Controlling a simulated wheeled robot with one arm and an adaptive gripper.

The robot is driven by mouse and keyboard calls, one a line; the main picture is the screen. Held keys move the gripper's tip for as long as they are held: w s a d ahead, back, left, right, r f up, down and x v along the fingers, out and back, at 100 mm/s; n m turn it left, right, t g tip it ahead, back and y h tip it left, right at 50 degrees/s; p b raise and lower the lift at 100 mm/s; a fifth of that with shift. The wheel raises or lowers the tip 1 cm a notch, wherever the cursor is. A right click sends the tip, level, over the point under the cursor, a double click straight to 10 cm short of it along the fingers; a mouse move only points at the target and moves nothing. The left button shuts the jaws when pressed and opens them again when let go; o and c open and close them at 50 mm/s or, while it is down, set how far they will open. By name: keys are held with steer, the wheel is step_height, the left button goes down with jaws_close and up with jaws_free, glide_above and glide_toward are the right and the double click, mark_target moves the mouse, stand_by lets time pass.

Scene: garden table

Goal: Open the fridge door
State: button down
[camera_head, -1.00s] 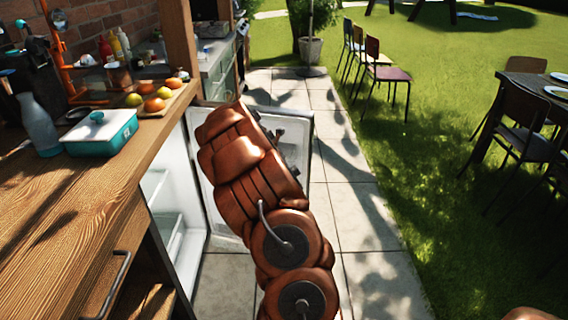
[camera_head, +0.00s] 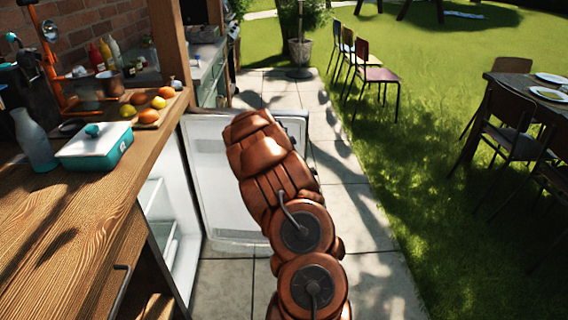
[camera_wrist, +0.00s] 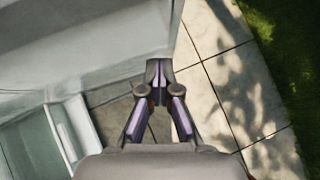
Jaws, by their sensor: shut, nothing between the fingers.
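The fridge under the wooden counter stands open in the head view, with its white interior (camera_head: 172,225) and shelves showing. Its white door (camera_head: 212,165) is swung out across the paving, inner face toward me. My copper arm covers the door's right part and hides my gripper in the head view. In the wrist view my gripper (camera_wrist: 157,72) is shut and empty, its tips beside the lower edge of the pale door (camera_wrist: 95,35). I cannot tell whether they touch it. The fridge interior (camera_wrist: 45,145) shows at the wrist view's lower left.
The wooden counter (camera_head: 60,225) on the left carries a teal box (camera_head: 95,150), a bottle (camera_head: 35,140) and a board with fruit. A wooden post (camera_head: 170,45) rises behind. Paving (camera_head: 350,215) right of my arm is clear; chairs and a table stand on the grass.

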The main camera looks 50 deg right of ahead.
steer(key=s+p+v, duration=0.2)
steer(key=p+v, duration=0.3)
steer(key=v, duration=0.4)
steer(key=shift+r, duration=0.3)
